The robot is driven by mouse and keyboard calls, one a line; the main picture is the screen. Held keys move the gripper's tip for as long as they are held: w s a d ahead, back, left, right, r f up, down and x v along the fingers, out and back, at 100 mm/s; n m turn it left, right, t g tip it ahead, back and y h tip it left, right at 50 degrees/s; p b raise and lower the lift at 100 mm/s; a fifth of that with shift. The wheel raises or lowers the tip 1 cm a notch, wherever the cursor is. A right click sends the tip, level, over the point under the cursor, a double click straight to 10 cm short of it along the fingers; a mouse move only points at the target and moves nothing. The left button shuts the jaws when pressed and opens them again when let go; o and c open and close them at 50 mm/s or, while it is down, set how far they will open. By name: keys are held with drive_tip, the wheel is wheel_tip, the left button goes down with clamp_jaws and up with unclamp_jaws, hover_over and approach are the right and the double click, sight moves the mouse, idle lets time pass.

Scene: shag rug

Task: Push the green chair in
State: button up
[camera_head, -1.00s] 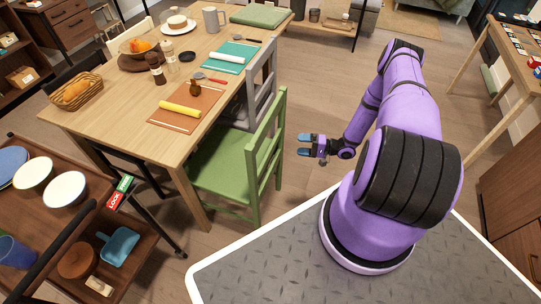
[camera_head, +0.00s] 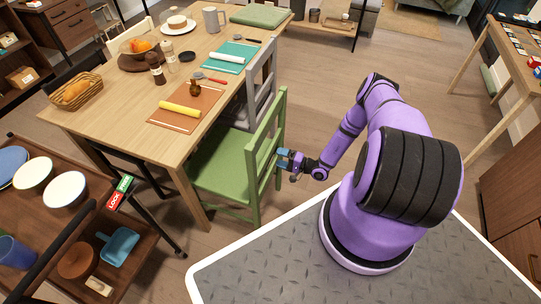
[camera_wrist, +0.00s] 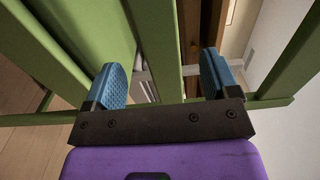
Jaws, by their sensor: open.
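The green chair (camera_head: 222,164) stands at the near right side of the wooden table, its seat partly beside the table edge and its slatted back toward my arm. My gripper (camera_head: 284,160) is at the chair's back, with its blue fingers apart. In the wrist view the open gripper (camera_wrist: 166,80) has a green slat of the chair back (camera_wrist: 158,50) between its two fingers. I cannot tell whether the fingers touch the slat.
The wooden table (camera_head: 110,125) holds placemats, a bread basket (camera_head: 76,91) and a fruit bowl. A grey chair (camera_head: 262,80) stands just beyond the green one. A cart (camera_head: 75,220) stands at the left. The floor (camera_head: 315,75) behind the chairs is clear.

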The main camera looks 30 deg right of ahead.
sight(270, 155)
drive_tip(key=shift+x, duration=3.15)
clamp_jaws()
